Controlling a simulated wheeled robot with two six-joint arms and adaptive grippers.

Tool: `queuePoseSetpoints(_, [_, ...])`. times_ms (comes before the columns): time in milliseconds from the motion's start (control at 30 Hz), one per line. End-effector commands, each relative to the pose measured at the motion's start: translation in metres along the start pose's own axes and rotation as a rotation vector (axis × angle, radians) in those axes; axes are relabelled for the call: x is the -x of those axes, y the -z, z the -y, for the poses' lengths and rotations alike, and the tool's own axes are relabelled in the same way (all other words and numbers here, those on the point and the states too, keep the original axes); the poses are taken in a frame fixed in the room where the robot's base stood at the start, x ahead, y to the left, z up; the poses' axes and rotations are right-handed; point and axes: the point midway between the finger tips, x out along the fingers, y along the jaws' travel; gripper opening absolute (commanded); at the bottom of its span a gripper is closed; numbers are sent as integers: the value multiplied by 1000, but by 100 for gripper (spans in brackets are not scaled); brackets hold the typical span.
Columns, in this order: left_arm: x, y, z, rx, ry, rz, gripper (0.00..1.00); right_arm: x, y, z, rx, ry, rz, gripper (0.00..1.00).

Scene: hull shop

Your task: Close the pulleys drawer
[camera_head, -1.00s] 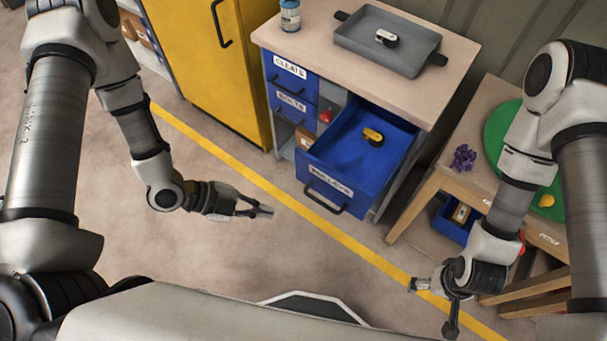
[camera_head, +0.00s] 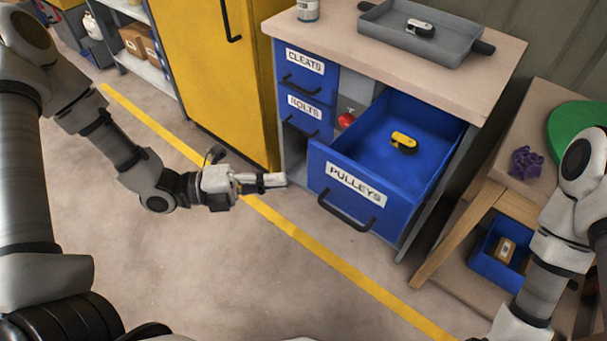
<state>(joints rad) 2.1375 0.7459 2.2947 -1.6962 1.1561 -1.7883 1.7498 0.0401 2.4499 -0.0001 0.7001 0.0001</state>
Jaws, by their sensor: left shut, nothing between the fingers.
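The blue pulleys drawer (camera_head: 335,197) is pulled well out of the workbench cabinet, with its label and a dark bar handle (camera_head: 347,213) on the front. A yellow and black pulley (camera_head: 403,142) lies inside it. My left gripper (camera_head: 276,180) is shut and empty, to the left of the drawer front and apart from it, with its fingers pointing right. My right arm comes in at the lower right; its gripper is out of the picture.
A grey tray (camera_head: 447,52) with a pulley stands on the worktop (camera_head: 340,37). A yellow cabinet (camera_head: 215,83) is at left, a wooden table (camera_head: 541,190) at right. The floor before the drawer is clear.

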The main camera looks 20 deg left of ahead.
Motion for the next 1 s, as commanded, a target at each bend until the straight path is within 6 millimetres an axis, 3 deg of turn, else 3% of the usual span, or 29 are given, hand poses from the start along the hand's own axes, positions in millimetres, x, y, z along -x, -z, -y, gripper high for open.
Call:
queuePoseSetpoints(167, [-32, 2, -4, -2, -6, -7, 0, -15, 0, 0, 0, 0, 0, 89])
queuePoseSetpoints(400, [-57, -24, -1, -3, -2, 0, 0, -20, 0, 0, 0, 0, 0, 89])
queuePoseSetpoints(1000, [-65, -33, -1, -2, -1, 0, 0, -23, 0, 0, 0, 0, 0, 89])
